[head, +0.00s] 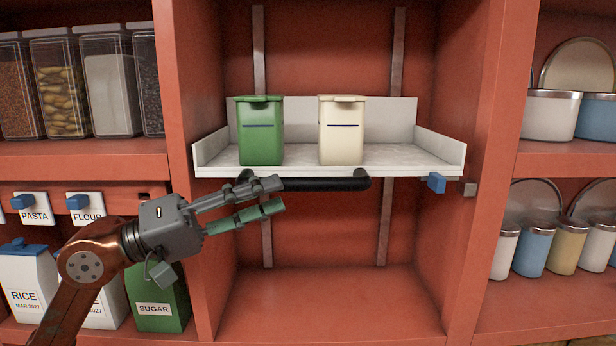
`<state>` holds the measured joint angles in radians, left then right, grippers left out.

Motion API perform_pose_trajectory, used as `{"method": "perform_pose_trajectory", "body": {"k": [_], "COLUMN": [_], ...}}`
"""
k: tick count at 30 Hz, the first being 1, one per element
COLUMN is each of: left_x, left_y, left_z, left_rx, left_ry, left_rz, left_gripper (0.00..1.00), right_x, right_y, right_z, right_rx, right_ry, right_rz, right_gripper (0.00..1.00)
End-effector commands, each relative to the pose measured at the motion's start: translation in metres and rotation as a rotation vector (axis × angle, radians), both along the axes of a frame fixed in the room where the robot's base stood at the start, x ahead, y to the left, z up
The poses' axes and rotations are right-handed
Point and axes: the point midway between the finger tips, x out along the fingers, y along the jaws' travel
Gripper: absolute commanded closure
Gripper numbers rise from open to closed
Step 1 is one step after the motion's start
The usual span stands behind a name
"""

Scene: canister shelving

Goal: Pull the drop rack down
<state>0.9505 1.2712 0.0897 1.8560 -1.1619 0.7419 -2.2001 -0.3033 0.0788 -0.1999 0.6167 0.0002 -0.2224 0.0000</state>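The drop rack (400,157) is a white tray with low side walls, at mid-height in the central red bay. A black handle bar (330,184) runs along the underside of its front edge. A green canister (261,135) and a cream canister (341,135) stand upright on it. My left gripper (281,195) reaches in from the left, its fingers parted at the left part of the handle. The upper finger overlaps the bar in view and the lower finger is below it. I cannot tell whether they touch the bar. My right gripper is not in view.
Two vertical rails (384,222) run behind the rack. The bay floor (330,305) below is empty. A blue block (436,183) sits at the rack's right front corner, near a grey block (467,188) on the post. Side shelves hold jars, pots and canisters.

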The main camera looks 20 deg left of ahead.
Motion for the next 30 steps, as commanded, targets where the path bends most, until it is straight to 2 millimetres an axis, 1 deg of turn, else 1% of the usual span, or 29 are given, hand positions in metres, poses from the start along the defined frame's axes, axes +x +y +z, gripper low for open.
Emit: {"method": "perform_pose_trajectory", "body": {"k": [1, 6, 12, 16, 24, 30], "left_x": [0.003, 0.019, 0.033, 0.037, 0.038, 0.038], "left_y": [-0.006, -0.028, -0.048, -0.053, -0.053, -0.053], "left_z": [0.005, 0.013, 0.016, 0.016, 0.015, 0.015], "left_rx": [0.0, -0.002, -0.003, -0.003, -0.004, -0.004], "left_ry": [0.001, 0.0, 0.002, 0.001, 0.002, 0.002], "left_rz": [-0.003, -0.004, -0.003, -0.002, -0.002, -0.002], "left_gripper": [0.65, 0.65, 0.65, 0.65, 0.66, 0.79], "right_x": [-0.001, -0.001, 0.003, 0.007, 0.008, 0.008], "right_y": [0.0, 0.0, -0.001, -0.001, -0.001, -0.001], "right_z": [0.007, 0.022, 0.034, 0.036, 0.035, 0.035], "right_rx": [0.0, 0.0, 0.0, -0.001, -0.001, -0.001], "right_ry": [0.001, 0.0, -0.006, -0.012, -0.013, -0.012], "right_rz": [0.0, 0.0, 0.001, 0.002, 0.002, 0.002], "right_gripper": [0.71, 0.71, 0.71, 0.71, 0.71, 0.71]}}
